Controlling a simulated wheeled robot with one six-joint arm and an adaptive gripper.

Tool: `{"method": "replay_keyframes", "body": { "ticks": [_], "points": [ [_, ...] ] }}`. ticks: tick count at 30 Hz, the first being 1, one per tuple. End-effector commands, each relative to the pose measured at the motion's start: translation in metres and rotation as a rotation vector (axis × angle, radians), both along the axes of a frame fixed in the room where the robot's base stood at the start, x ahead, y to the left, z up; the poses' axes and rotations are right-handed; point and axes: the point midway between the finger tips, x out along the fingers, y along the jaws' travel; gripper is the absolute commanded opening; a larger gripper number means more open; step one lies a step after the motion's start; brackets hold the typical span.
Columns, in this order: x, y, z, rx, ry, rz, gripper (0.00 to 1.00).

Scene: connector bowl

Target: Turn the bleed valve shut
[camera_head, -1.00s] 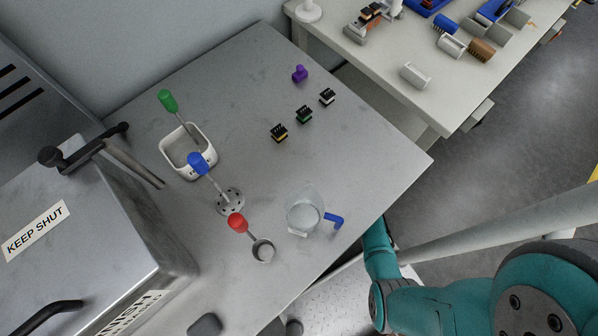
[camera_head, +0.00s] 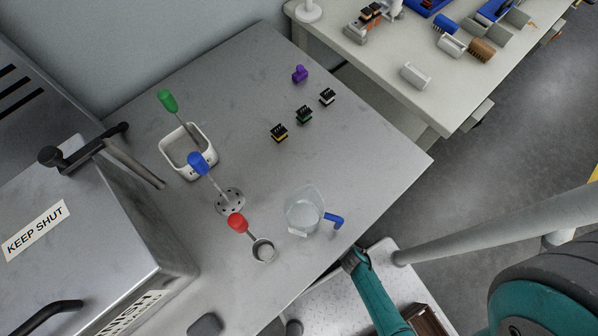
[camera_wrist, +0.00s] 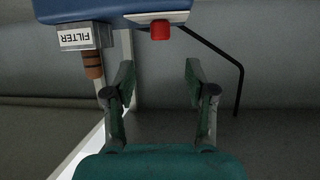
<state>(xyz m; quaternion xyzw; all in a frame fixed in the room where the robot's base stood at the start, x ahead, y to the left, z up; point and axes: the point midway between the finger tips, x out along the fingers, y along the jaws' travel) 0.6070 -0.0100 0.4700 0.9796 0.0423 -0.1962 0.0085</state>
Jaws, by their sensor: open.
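In the wrist view a small red knob (camera_wrist: 160,29) sits on the lower edge of a blue body (camera_wrist: 105,9) at the top. It may be the bleed valve; no label on it shows. My gripper (camera_wrist: 159,78) is open and empty. Its two fingers are apart, pointing toward the blue body, with the red knob ahead of the gap between them and not touched. No bleed valve can be picked out in the head view, where only parts of my arm show at the lower right.
A box marked FILTER (camera_wrist: 76,37) with a brown fitting (camera_wrist: 92,66) hangs left of the knob. A dark bent rod (camera_wrist: 238,82) runs at the right.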

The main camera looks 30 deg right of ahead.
Motion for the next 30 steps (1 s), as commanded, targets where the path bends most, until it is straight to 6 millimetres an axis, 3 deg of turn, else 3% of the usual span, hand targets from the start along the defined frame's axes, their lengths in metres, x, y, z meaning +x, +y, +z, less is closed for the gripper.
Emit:
{"method": "replay_keyframes", "body": {
  "ticks": [17, 30],
  "points": [
    [0.079, 0.008, -0.031, 0.001, -0.003, 0.004, 0.55],
    [0.096, 0.009, -0.039, 0.001, -0.002, 0.002, 0.55]
  ]
}}
